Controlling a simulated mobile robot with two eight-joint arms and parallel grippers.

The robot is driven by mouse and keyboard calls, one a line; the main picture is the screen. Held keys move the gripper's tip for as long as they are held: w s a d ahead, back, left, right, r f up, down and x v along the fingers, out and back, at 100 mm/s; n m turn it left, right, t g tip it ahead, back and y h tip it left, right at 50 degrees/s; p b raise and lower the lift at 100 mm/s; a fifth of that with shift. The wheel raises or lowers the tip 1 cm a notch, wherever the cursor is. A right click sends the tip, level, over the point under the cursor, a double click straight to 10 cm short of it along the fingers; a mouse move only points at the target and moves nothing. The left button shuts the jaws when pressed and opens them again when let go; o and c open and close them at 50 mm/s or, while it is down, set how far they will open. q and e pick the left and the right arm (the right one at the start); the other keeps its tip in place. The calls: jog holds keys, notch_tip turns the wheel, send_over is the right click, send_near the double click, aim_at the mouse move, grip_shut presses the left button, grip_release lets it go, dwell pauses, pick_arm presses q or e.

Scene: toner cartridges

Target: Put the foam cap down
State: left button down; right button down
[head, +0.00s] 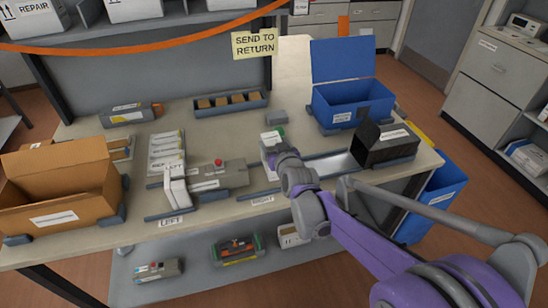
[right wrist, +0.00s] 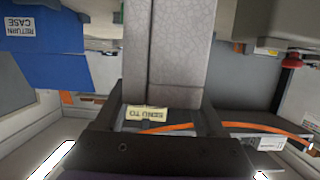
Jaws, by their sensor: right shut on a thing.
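My right gripper (head: 275,150) is over the middle of the table and is shut on a pale foam cap (head: 266,155), mostly hidden by the wrist. In the right wrist view the held foam cap (right wrist: 182,55) is a large speckled grey-white block between the fingers. Whether it touches the table is hard to tell. Another pale foam cap (head: 176,188) stands at the left end of a grey toner cartridge (head: 228,177), above the LEFT label (head: 171,222). The RIGHT label (head: 262,200) is on the table's front edge. My left gripper is not in view.
An open cardboard box (head: 55,190) stands at the left. A blue return case (head: 350,108) with raised lid and a dark open box (head: 384,147) stand at the right. A grey tray (head: 230,108) with brown pieces lies at the back. A red knob (head: 218,162) tops the cartridge.

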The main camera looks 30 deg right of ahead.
jog(key=shift+f+b, duration=0.35)
jog(key=shift+f, duration=1.5)
jog(key=shift+s, duration=0.1)
jog(key=shift+f, duration=0.2)
grip_release()
jog(key=shift+r, duration=0.1)
